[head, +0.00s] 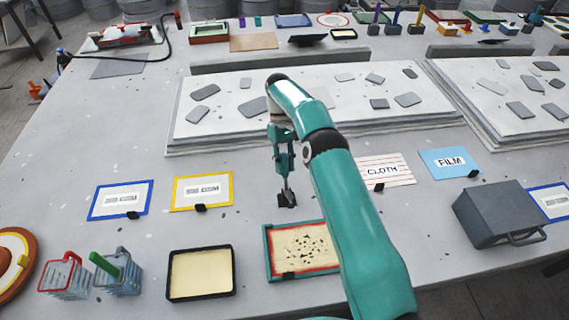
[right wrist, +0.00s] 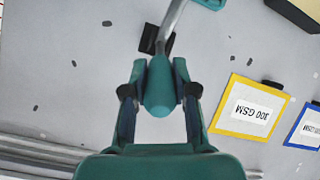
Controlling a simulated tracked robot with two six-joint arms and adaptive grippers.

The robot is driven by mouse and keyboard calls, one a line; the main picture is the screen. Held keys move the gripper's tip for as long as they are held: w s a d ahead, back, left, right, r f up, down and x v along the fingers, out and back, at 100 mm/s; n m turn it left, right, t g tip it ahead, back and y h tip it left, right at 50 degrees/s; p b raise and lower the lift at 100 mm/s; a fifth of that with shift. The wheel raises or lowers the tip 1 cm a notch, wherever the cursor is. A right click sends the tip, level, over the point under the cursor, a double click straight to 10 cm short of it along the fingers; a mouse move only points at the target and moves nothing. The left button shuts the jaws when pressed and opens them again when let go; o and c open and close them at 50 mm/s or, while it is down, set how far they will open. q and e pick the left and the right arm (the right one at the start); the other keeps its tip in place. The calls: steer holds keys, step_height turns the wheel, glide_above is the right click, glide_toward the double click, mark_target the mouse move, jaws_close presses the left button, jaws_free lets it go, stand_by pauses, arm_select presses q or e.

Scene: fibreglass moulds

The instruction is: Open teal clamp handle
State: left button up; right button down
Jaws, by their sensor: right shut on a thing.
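The teal clamp handle (right wrist: 160,88) shows in the right wrist view as a rounded teal grip between my two fingers. My right gripper (right wrist: 160,100) is shut on it. A grey metal bar (right wrist: 172,22) and a dark block (right wrist: 153,40) show just beyond the handle. In the head view my right gripper (head: 284,160) points down at the middle of the table, above a small dark block (head: 287,200). The handle is mostly hidden there by the fingers. My left gripper is not in view.
A teal-framed tray (head: 268,255) with a speckled cream surface lies just in front of the clamp. A black tray (head: 201,249) is to its left. Yellow-framed (head: 175,194) and blue-framed (head: 93,206) label cards lie left, a grey bin (head: 490,212) right. A pale slab (head: 220,125) lies behind.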

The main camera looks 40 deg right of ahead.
steer(key=shift+w+r, duration=0.15)
steer(key=c, duration=0.9)
jaws_free()
